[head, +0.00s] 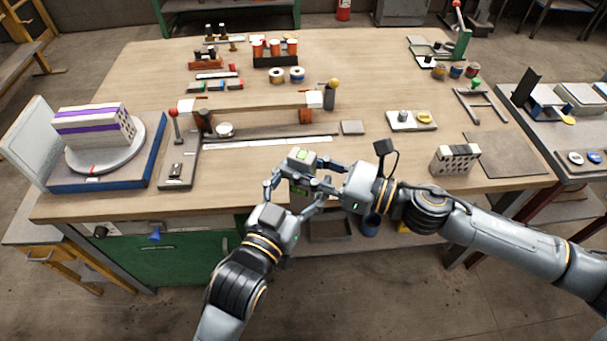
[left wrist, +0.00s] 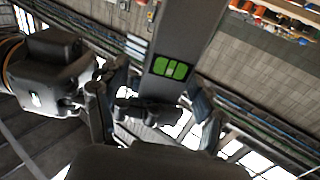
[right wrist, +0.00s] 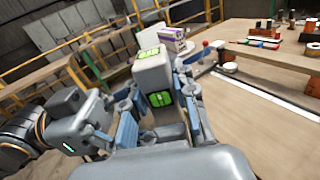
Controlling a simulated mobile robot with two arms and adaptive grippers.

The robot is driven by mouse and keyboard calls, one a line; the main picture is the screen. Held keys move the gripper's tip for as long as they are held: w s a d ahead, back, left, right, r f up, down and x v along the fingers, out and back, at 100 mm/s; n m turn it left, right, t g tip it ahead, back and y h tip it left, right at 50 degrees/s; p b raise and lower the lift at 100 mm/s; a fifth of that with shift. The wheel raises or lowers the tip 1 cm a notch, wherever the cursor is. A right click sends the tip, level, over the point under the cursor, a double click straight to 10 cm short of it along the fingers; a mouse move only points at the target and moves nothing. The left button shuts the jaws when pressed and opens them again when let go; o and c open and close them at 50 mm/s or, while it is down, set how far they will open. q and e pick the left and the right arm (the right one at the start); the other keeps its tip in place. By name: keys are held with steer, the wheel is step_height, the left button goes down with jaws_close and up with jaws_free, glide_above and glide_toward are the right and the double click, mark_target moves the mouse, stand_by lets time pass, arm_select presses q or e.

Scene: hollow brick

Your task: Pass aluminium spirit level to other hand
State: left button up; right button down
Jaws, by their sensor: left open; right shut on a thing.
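The aluminium spirit level (head: 301,158) is a grey bar with green vial windows, held up at the front edge of the bench. Its lower part is hidden by the grippers in the head view. My right gripper (head: 313,177) is shut on it from the right; the right wrist view shows the level (right wrist: 153,75) between its fingers. My left gripper (head: 292,192) is open, close in from the lower left. In the left wrist view the level (left wrist: 185,40) rises between its spread fingers; contact is unclear. The two grippers are very close together.
The wooden workbench (head: 380,155) lies behind the grippers. A white brick with purple bands (head: 92,128) sits on a turntable at left. A hollow brick (head: 455,159) stands at right. A long straightedge (head: 265,143) lies behind the level.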

arm_select(q)
steer(key=shift+w+d, duration=0.2)
steer(key=shift+w, duration=0.15)
steer(key=shift+c, duration=0.4)
steer(key=c, duration=1.1)
steer(key=shift+r, duration=0.1)
jaws_close()
arm_select(e)
steer(key=c, duration=1.5)
jaws_free()
steer(key=o, duration=0.5)
